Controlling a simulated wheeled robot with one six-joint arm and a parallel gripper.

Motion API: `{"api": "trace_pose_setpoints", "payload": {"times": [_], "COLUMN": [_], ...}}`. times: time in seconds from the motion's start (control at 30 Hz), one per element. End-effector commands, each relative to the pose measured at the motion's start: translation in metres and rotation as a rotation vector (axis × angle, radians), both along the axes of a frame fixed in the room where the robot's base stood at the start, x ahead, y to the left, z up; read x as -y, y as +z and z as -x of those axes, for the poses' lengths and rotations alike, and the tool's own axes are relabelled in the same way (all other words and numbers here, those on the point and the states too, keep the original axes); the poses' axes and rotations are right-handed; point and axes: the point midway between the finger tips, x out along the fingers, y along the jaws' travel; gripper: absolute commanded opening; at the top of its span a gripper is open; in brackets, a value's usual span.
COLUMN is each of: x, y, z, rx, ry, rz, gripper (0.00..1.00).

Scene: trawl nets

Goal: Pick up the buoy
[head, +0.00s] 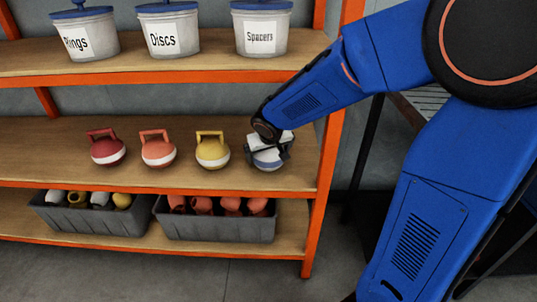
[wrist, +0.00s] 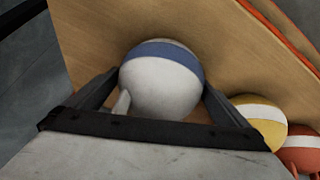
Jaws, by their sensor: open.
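A white buoy with a blue band (head: 267,160) sits at the right end of the middle shelf. In the wrist view the white buoy (wrist: 160,82) lies between the two dark fingers. My gripper (head: 268,147) is open, with one finger on each side of the buoy. In the head view it covers the top of this buoy, and its handle is mostly hidden. To its left on the same shelf stand a yellow buoy (head: 212,150), an orange buoy (head: 158,149) and a dark red buoy (head: 107,149), each with a white band and a handle.
Buckets labelled Rings (head: 88,36), Discs (head: 168,32) and Spacers (head: 261,32) stand on the shelf above. Two grey crates with several small items stand below. An orange rack post (head: 331,130) rises just right of the white buoy. The yellow buoy (wrist: 258,120) is close beside my gripper.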

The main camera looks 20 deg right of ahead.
Motion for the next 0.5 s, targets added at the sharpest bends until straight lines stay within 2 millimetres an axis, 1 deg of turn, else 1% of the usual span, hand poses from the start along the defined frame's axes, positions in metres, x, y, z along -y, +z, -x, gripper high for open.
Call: {"api": "trace_pose_setpoints", "payload": {"times": [0.2, 0.23, 0.27, 0.3, 0.37, 0.4, 0.5], "x": [0.0001, 0.0001, 0.0001, 0.0001, 0.0001, 0.0001, 0.0000], "y": [-0.0008, -0.0008, -0.0007, -0.0007, -0.0007, -0.0007, -0.0003], "z": [-0.0007, -0.0007, -0.0007, -0.0007, -0.0007, -0.0007, -0.0009], "rx": [0.001, 0.001, 0.001, 0.001, 0.001, 0.001, 0.002], "ry": [0.000, 0.000, 0.000, 0.000, 0.000, 0.000, 0.000], "rz": [0.000, 0.000, 0.000, 0.000, 0.000, 0.000, 0.000], "gripper": [1.00, 0.95, 0.88, 0.79, 0.64, 0.61, 0.61]}}
